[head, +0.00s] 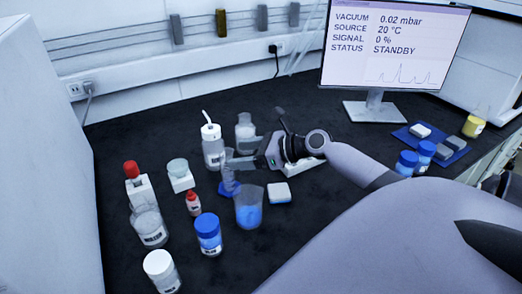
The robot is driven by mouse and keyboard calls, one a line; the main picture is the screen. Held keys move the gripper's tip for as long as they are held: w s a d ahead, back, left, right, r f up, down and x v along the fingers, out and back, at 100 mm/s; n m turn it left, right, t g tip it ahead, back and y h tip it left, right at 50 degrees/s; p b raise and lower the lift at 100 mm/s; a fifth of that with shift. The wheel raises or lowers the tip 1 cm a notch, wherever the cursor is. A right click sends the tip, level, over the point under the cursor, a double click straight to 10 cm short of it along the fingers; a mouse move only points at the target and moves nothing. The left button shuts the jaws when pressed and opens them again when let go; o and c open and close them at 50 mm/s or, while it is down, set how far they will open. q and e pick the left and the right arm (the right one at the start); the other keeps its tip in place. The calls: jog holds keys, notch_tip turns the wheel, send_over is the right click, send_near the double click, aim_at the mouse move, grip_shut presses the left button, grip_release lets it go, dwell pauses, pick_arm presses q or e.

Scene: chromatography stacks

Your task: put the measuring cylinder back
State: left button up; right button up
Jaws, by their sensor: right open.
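The measuring cylinder (229,172) is a clear, narrow tube with a blue foot, and it looks upright among the bottles on the black bench. My right gripper (238,152) comes in from the right at the height of the cylinder's upper part. Its jaws are open, with the fingers pointing left at the cylinder; one finger overlaps it in the picture. I cannot tell whether they touch. My left gripper is not in view.
A beaker of blue liquid (249,213) stands just in front of the cylinder. A wash bottle (212,153) and a clear bottle (245,126) stand behind. A monitor (390,45) stands at the back.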

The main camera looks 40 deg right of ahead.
jog(key=shift+v, duration=2.5)
jog(key=shift+s, duration=0.1)
